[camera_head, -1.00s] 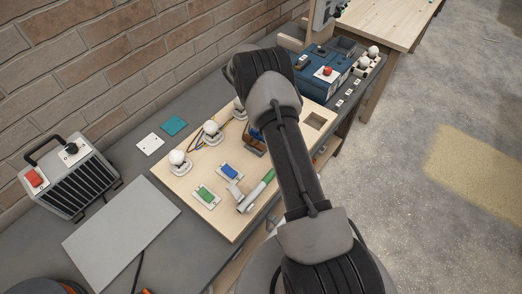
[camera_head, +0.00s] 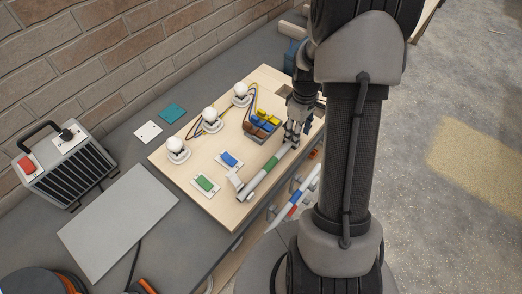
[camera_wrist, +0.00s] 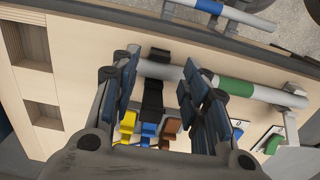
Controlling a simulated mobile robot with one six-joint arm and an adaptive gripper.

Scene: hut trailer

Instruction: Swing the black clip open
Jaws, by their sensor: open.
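The black clip (camera_wrist: 153,100) lies across the light-grey tube (camera_wrist: 262,93) in the wrist view, with its narrow black body pointing toward the coloured connectors. The same tube (camera_head: 266,176), with a green band, lies along the wooden board in the head view, where my gripper hides the clip. My gripper (camera_wrist: 161,70) is open over the tube. Its fingers stand on either side of the clip, with a gap on both sides; I cannot tell how deep they reach. In the head view my gripper (camera_head: 291,134) points down at the tube's far part.
Beside the clip are yellow, blue and brown connectors (camera_head: 263,125) with wires. The wooden board (camera_head: 222,205) also carries several white lamps (camera_head: 209,119), a blue switch (camera_head: 229,160) and a green switch (camera_head: 206,184). A second tube (camera_head: 296,200) runs along the board's front side.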

